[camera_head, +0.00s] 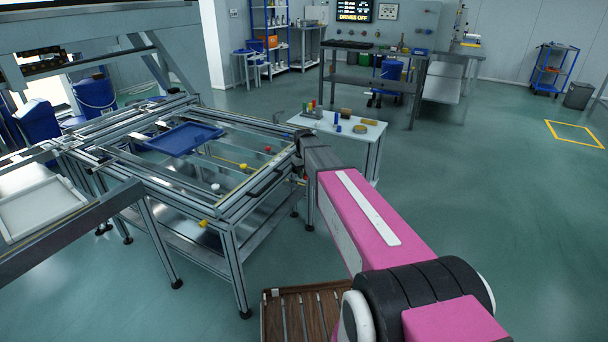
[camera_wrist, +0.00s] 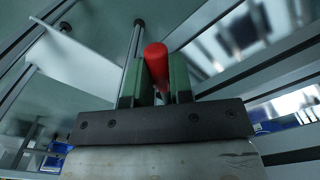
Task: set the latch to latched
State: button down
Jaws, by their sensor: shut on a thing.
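In the wrist view, my gripper (camera_wrist: 158,78) has its two green-padded fingers shut on a red, round-ended handle (camera_wrist: 156,60), which looks like the latch's handle. The fingers are on either side of it and its tip stands out beyond them. The rest of the latch is hidden, so I cannot tell its setting. In the head view, my pink arm reaches to the right edge of the metal-framed fixture (camera_head: 234,222). There my gripper is mostly hidden behind the arm's end, and the red handle cannot be made out.
A blue tray (camera_head: 184,138) lies on the fixture, with small white, red and yellow knobs near it. A small white table (camera_head: 362,133) with coloured pieces stands just behind my arm. A brown slatted tray (camera_head: 303,312) is below the arm.

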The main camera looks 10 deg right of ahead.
jog(key=c, duration=1)
grip_release()
notch_tip(320, 180, up, 11)
jog(key=shift+s+f, duration=0.1)
jog(key=s+d+f+m, duration=0.1)
jog(key=s+f, duration=0.3)
jog(key=s, duration=0.6)
jog(key=s+d+f+m, duration=0.1)
jog(key=s+f, duration=0.3)
jog(key=s, duration=0.7)
jog(key=s+d+f+m, duration=0.1)
jog(key=s+f, duration=0.4)
jog(key=s, duration=0.5)
jog(key=shift+s+d+m, duration=0.2)
jog(key=shift+d+m, duration=0.1)
jog(key=shift+d, duration=0.35)
